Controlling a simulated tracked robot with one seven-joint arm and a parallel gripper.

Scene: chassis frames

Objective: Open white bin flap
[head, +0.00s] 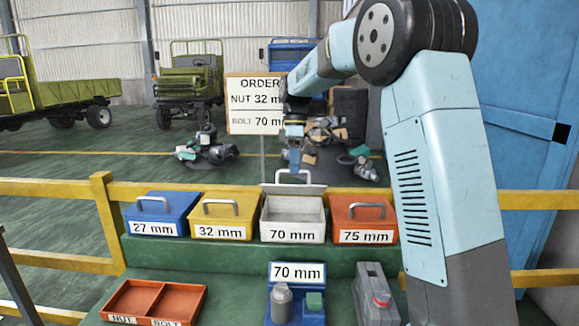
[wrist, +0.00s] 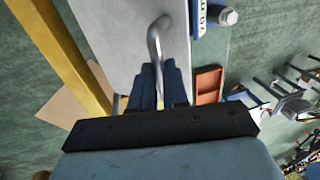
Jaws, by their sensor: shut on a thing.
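The white bin (head: 292,236), labelled 70 mm, stands on the green shelf between the yellow and red bins. Its flap (head: 293,189) is tilted up at the back, and the inside of the bin shows below it. The flap's metal handle (head: 308,176) is at the top. My gripper (head: 294,167) reaches down from above and is shut on the handle. In the wrist view the bent handle (wrist: 154,38) runs down between the blue fingers (wrist: 159,84), over the pale flap (wrist: 120,30). The fingers partly hide the handle.
A blue bin (head: 160,214), a yellow bin (head: 223,216) and a red bin (head: 363,219) stand alongside with flaps shut. Below are a red tray (head: 165,302), a blue stand (head: 297,271) and a grey box (head: 374,295). A yellow rail (head: 60,186) runs behind.

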